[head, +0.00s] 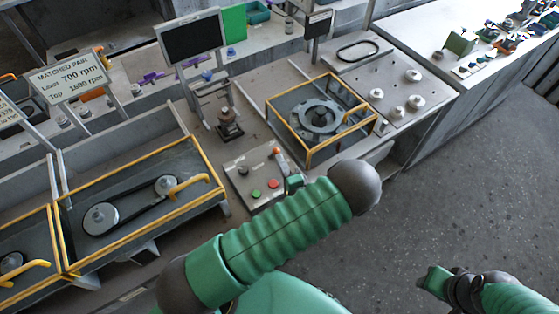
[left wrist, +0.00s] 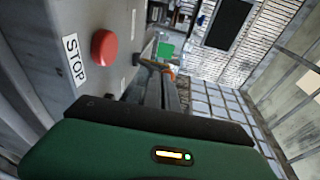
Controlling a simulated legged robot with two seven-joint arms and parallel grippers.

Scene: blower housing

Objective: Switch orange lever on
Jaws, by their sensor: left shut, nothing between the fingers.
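The orange-tipped lever (head: 276,151) stands at the far right corner of the grey control panel (head: 238,184) in the head view. In the left wrist view an orange patch (left wrist: 172,70) shows just beyond my finger ends. My left gripper (head: 286,168) is mostly hidden behind my own green arm, at the panel's right edge, close to the lever. Its fingers (left wrist: 164,76) are shut and empty in the left wrist view. I cannot tell whether they touch the lever. My right gripper (head: 430,280) is at the bottom right, far from the panel; its fingers are unclear.
The panel carries a red button (head: 273,183), a green button (head: 256,194) and a black knob (head: 243,171). The red button (left wrist: 104,47) beside a STOP label is near my left gripper. A yellow-framed blower housing (head: 318,116) stands behind. Open floor lies to the right.

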